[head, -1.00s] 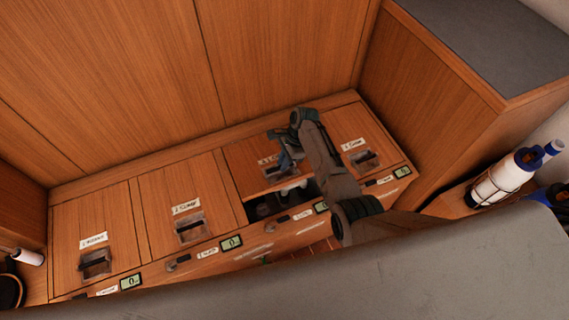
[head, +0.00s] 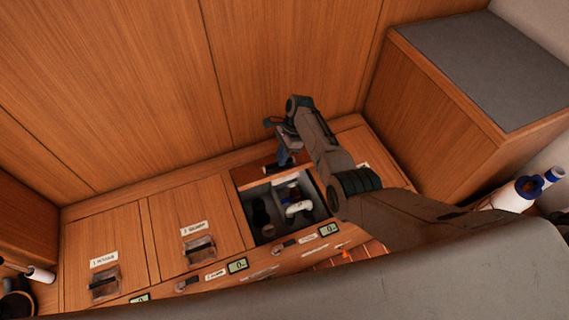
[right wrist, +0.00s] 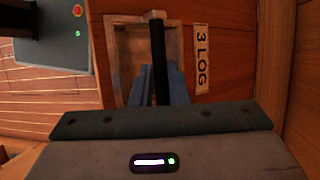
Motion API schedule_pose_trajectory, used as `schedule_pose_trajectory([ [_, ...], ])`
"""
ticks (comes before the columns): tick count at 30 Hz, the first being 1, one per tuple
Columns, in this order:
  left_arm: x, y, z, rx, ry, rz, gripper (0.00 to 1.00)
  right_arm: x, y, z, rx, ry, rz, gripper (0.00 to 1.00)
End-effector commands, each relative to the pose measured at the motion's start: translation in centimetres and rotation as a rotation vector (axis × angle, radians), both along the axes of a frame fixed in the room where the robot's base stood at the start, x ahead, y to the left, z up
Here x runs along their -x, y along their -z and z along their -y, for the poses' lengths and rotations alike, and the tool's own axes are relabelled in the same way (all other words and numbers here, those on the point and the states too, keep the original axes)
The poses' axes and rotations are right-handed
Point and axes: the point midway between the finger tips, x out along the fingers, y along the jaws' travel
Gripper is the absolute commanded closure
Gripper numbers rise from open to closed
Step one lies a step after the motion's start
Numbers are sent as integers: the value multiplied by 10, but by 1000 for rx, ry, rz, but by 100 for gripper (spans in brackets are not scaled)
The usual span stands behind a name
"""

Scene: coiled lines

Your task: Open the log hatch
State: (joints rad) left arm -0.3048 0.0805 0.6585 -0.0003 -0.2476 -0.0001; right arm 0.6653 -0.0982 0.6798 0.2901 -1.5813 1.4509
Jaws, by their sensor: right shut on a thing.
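The log hatch (head: 252,178) is partly raised in the head view, its lid tilted up toward the back wall. In the right wrist view the hatch (right wrist: 228,60) bears a "3 LOG" label (right wrist: 202,60). My right gripper (head: 285,157) is shut on the hatch handle, a dark bar (right wrist: 158,45) across a metal-framed recess; its blue fingers show at the bar in the right wrist view (right wrist: 158,85). Below the lid, the open compartment (head: 282,234) shows a white pipe fitting (head: 298,208) and dark round parts. My arm hides part of the lid. My left gripper is not in view.
Two shut hatches (head: 192,222) (head: 103,262) with recessed handles lie to the left. Small displays (head: 238,265) line the front edge. A grey-topped cabinet (head: 490,65) rises at the right, near a white bottle (head: 515,194). The wooden back wall (head: 150,90) stands close behind.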

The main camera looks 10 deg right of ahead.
Motion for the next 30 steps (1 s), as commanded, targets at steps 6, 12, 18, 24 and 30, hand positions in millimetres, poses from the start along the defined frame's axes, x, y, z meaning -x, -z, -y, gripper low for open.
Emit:
schedule_pose_trajectory([
  [6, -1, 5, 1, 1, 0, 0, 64, -16, -6, -5, -1, 3, 12, 100],
  [12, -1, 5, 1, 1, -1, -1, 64, -19, -8, -6, -1, 2, 9, 100],
  [18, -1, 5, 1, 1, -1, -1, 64, -19, -7, -6, -1, 2, 8, 100],
  [24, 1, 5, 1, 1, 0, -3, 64, -18, -6, -6, -1, 3, 6, 74],
  [30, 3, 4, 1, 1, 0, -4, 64, -19, -9, -5, -1, 3, 7, 64],
])
